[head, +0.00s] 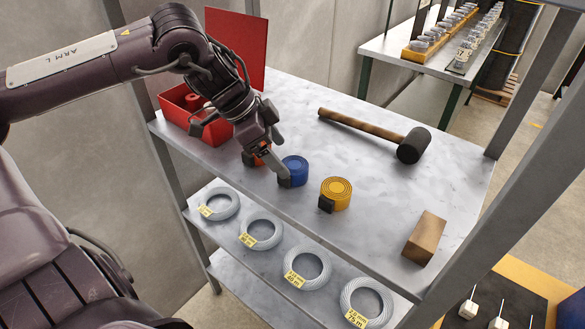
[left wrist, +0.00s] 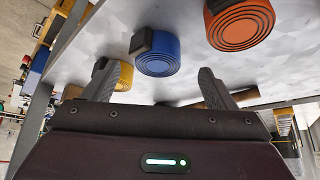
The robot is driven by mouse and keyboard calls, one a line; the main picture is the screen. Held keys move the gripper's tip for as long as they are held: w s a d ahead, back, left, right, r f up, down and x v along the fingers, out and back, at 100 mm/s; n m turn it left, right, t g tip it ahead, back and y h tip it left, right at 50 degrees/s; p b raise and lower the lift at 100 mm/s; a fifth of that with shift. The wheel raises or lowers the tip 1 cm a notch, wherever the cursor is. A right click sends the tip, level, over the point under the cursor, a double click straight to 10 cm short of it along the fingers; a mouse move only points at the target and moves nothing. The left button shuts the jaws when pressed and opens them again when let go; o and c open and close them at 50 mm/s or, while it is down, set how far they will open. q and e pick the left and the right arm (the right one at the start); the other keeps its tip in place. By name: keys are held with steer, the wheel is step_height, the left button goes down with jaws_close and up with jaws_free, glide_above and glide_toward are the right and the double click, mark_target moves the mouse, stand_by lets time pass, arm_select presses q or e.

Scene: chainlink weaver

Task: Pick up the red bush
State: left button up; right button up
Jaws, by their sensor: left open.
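A small round red piece (head: 194,101) shows inside the open red case (head: 181,92) at the far left of the shelf top. I cannot tell whether it is a separate bush or part of the case. My left gripper (head: 267,170) points down over the shelf top, right of the case and in front of the coils. It is open and holds nothing. An orange-red coil (head: 263,156) is largely hidden behind it in the head view; the left wrist view shows it fully orange (left wrist: 240,25). My right gripper is not in view.
A blue coil (head: 294,170) stands close beside the left gripper, with a yellow coil (head: 336,193) to its right. A black-headed mallet (head: 411,144) lies behind, a wooden block (head: 424,238) in front right. Grey wire rings (head: 307,268) lie on the lower shelf.

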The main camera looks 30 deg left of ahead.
mark_target(292, 165)
arm_select(q)
steer(key=x, duration=0.2)
steer(key=p+x, duration=0.1)
steer(key=x, duration=0.1)
steer(key=shift+w+d, duration=0.25)
steer(key=shift+d, duration=0.2)
steer(key=shift+f, duration=0.4)
steer(key=shift+w, duration=0.1)
steer(key=c, duration=1.1)
